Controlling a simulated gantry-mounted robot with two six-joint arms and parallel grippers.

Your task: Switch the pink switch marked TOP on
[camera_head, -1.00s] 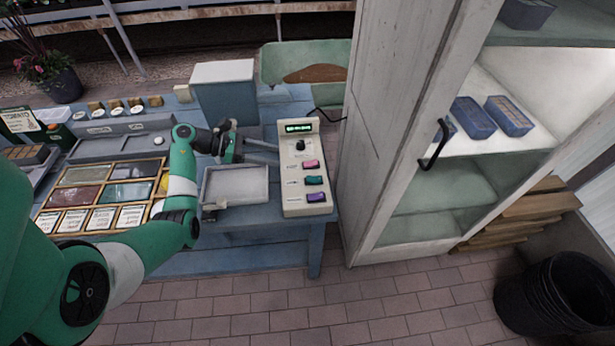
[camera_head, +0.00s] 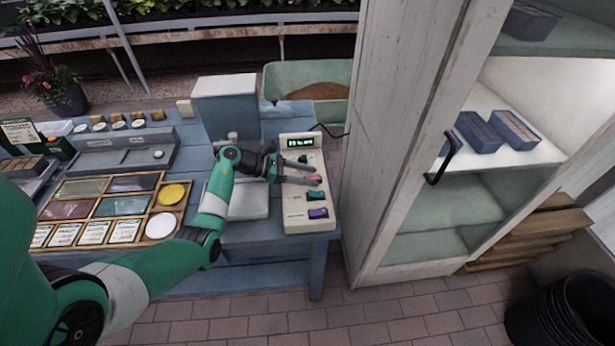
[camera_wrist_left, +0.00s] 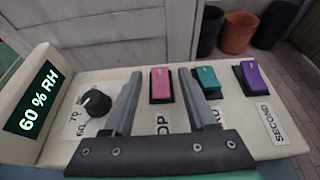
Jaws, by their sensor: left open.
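A cream control panel (camera_head: 298,221) stands at the right end of the blue table. In the left wrist view its pink switch (camera_wrist_left: 161,84) sits between a black knob (camera_wrist_left: 97,102) and a teal switch (camera_wrist_left: 207,81); a purple switch (camera_wrist_left: 251,76) is beyond. The label by the pink switch ends in "OP"; the rest is hidden by a finger. My left gripper (camera_head: 318,174) is open and empty over the panel. In the left wrist view its fingers (camera_wrist_left: 158,95) straddle the line of the pink switch; contact cannot be told. My right gripper is not in view.
The panel's display (camera_wrist_left: 39,98) reads 60 % RH. A tall white cabinet (camera_head: 390,130) stands close to the right of the panel.

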